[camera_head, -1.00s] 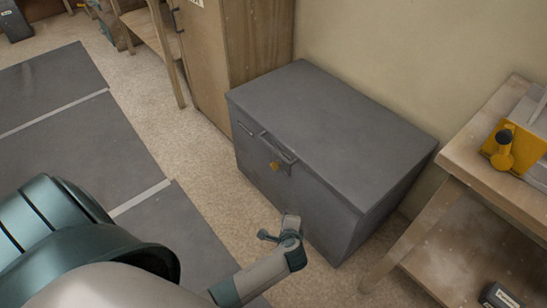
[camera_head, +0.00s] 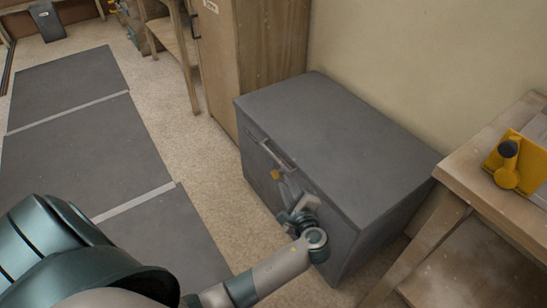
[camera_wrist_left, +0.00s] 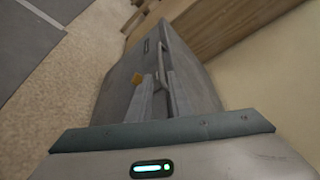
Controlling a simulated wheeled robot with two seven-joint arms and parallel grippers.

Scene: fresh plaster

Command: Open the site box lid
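The grey site box (camera_head: 345,220) stands against the wall, and its flat lid (camera_head: 335,145) is down. A bar handle (camera_head: 276,155) is on the upper front, with a yellow tag or latch (camera_head: 275,174) just below it. My left gripper (camera_head: 289,186) is at the box front, just below and right of the handle. In the left wrist view the handle (camera_wrist_left: 163,62) and yellow piece (camera_wrist_left: 137,79) are just beyond the fingers (camera_wrist_left: 152,98). I cannot tell whether the fingers touch the handle or how far apart they are. My right gripper is out of view.
A wooden cabinet (camera_head: 270,50) stands close behind the box. A wooden workbench (camera_head: 470,180) with a yellow tool (camera_head: 515,165) is at the right. Grey mats (camera_head: 90,140) cover the floor at the left; the lid top is clear.

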